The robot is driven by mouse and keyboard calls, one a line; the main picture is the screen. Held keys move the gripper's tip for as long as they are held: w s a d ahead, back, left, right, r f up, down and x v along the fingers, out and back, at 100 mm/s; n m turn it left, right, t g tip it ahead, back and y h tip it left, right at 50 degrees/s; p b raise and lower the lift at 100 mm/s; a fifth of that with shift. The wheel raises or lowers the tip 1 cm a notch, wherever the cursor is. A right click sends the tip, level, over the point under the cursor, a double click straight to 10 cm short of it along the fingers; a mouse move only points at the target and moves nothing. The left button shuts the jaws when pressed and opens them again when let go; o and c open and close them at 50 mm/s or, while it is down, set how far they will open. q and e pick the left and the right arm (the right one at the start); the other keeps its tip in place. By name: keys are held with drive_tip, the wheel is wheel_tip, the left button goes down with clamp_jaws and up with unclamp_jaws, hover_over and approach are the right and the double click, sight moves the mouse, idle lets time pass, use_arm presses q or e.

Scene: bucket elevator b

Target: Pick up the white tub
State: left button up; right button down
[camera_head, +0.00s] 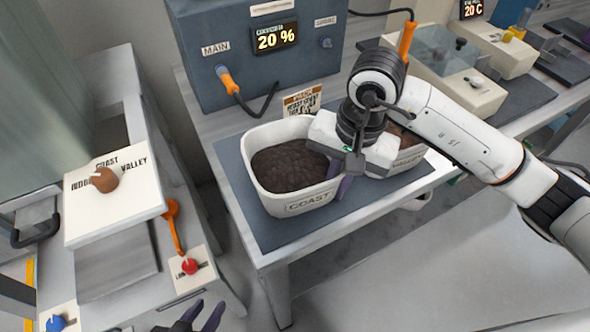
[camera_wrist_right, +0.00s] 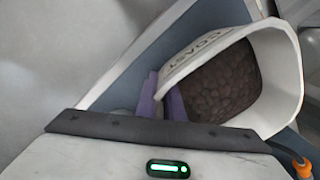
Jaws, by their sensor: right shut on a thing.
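The white tub (camera_head: 277,203) marked COAST stands on the blue-grey mat, filled with dark brown lumps. In the right wrist view the tub (camera_wrist_right: 282,50) appears tilted, with its label and contents visible. My right gripper (camera_head: 343,187) is at the tub's right end. Its purple fingers (camera_wrist_right: 161,102) straddle the tub's wall and are shut on it. A second white tub (camera_head: 410,160), its label ending in VALLEY, is partly hidden behind my right gripper. My left gripper (camera_head: 207,317) shows at the bottom edge, fingers apart and empty.
A blue-grey control box (camera_head: 255,80) reading 20 % stands behind the tub, with a small sign (camera_head: 302,101) near the rim. The mat (camera_head: 240,180) has bare room at the front. A bench with a lever (camera_head: 172,230) and knobs stands left.

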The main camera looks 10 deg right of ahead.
drive_tip(key=shift+w+r, duration=0.1)
drive_tip(key=shift+r, duration=0.1)
wheel_tip(320, 180, up, 10)
drive_tip(key=shift+f+b, duration=0.1)
drive_tip(key=shift+b, duration=0.2)
drive_tip(key=shift+f, duration=0.1)
idle(1.0)
